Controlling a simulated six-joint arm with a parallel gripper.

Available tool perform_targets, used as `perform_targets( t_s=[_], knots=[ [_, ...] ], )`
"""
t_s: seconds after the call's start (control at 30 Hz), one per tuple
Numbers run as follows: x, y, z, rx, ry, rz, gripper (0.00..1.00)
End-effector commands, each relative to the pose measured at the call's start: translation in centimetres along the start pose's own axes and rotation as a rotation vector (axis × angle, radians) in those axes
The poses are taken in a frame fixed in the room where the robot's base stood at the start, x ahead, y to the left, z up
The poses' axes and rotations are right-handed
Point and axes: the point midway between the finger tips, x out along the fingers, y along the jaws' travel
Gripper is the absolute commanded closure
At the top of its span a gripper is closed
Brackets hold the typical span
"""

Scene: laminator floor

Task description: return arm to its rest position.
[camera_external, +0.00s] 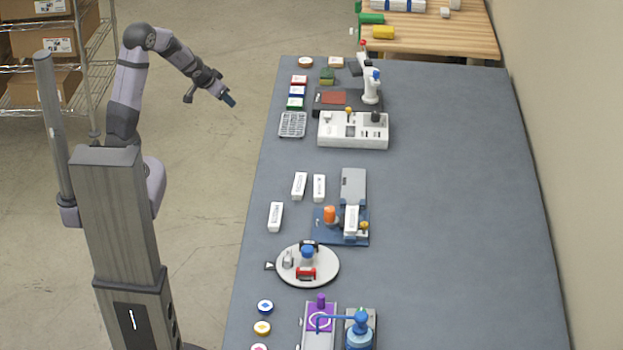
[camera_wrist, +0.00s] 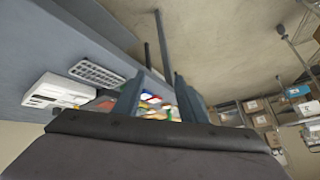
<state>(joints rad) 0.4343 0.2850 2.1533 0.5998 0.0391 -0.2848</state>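My gripper (camera_external: 230,100) is in the air to the left of the long grey table, over the floor. My arm reaches up from its column and bends down toward the table's far left part. In the wrist view my gripper (camera_wrist: 158,88) has its two fingers apart, with only distant coloured things showing between them. It appears to hold nothing. The gap between the fingers is hard to make out in the external view.
The grey table (camera_external: 450,200) carries a white machine (camera_external: 353,130), a grey wire basket (camera_external: 292,124), a blue fixture (camera_external: 325,232), a round white plate (camera_external: 322,272) and several small blocks. Wire shelves (camera_external: 95,85) with boxes stand at left. The table's right side is clear.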

Motion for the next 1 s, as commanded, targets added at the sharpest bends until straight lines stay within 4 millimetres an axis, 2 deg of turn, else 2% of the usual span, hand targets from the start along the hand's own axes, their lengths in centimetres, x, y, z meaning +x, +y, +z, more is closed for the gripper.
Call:
perform_targets(
  t_s=[0.03, 0.1, 0.2, 0.3, 0.43, 0.5, 0.63, 0.77, 1.0],
  knots=[
    [-1.3, -2.3, 2.7, -0.066, -0.065, -0.041, 0.62],
    [-3.1, -4.4, 6.7, -0.155, -0.162, -0.081, 0.62],
    [-6.0, -5.9, 12.5, -0.289, -0.304, -0.113, 0.62],
    [-9.2, -5.8, 17.7, -0.418, -0.432, -0.116, 0.62],
    [-12.6, -4.2, 22.6, -0.563, -0.563, -0.088, 0.62],
    [-14.0, -3.1, 24.2, -0.623, -0.612, -0.066, 0.62],
    [-15.6, -1.5, 26.0, -0.694, -0.667, -0.033, 0.62],
    [-16.1, -0.8, 26.5, -0.717, -0.686, -0.018, 0.62],
    [-16.1, -0.8, 26.5, -0.716, -0.687, -0.018, 0.62]
  ],
)
